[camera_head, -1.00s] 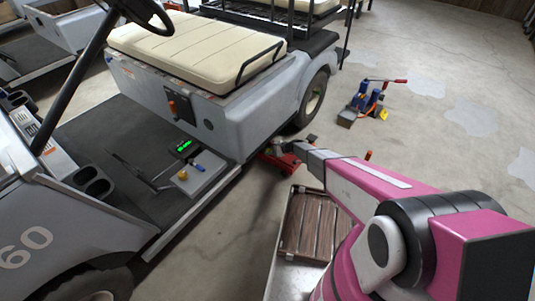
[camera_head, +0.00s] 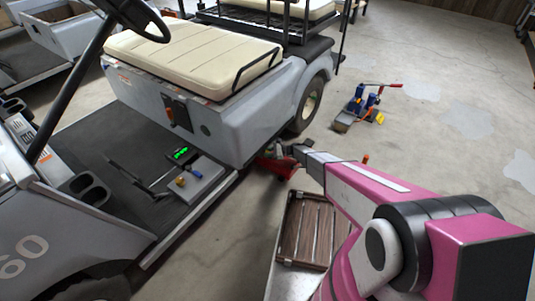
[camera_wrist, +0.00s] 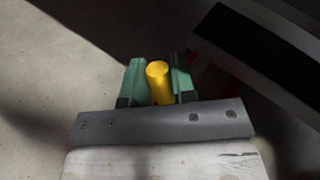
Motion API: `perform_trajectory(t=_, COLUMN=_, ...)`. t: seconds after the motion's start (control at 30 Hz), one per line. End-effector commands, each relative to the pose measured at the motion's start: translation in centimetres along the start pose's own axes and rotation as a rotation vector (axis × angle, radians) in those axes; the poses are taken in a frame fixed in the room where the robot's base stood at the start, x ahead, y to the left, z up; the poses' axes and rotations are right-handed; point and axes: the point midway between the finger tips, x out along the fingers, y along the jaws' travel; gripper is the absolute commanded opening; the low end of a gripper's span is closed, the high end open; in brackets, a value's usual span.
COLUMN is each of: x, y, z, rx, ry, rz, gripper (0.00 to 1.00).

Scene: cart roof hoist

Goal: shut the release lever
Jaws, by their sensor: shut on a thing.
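In the wrist view, my gripper (camera_wrist: 157,88) has two green fingers closed on a short upright yellow rod (camera_wrist: 158,71). The rod looks like the grip of the release lever; the rest of it is hidden behind the fingers and the grey palm bar. In the head view, my arm reaches to the side of the cart and ends beside a red jack (camera_head: 277,165) at the floor near the cart's rear wheel. My fingers and the yellow rod cannot be made out there.
The grey cart (camera_head: 220,128) with a cream seat (camera_head: 190,60) fills the left. A control box (camera_head: 195,180) sits on its floor. A blue jack (camera_head: 360,108) with a red handle stands on open concrete to the right. A slatted wooden panel (camera_head: 308,232) lies in front.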

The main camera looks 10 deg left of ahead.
Motion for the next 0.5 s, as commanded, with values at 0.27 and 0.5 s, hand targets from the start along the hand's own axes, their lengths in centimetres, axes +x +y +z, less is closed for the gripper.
perform_trajectory(t=0.27, x=-0.02, y=0.01, z=-0.03, rx=-0.001, ry=0.001, rz=0.000, gripper=0.51)
perform_trajectory(t=0.5, x=0.01, y=0.05, z=0.01, rx=-0.006, ry=0.004, rz=0.000, gripper=0.51)
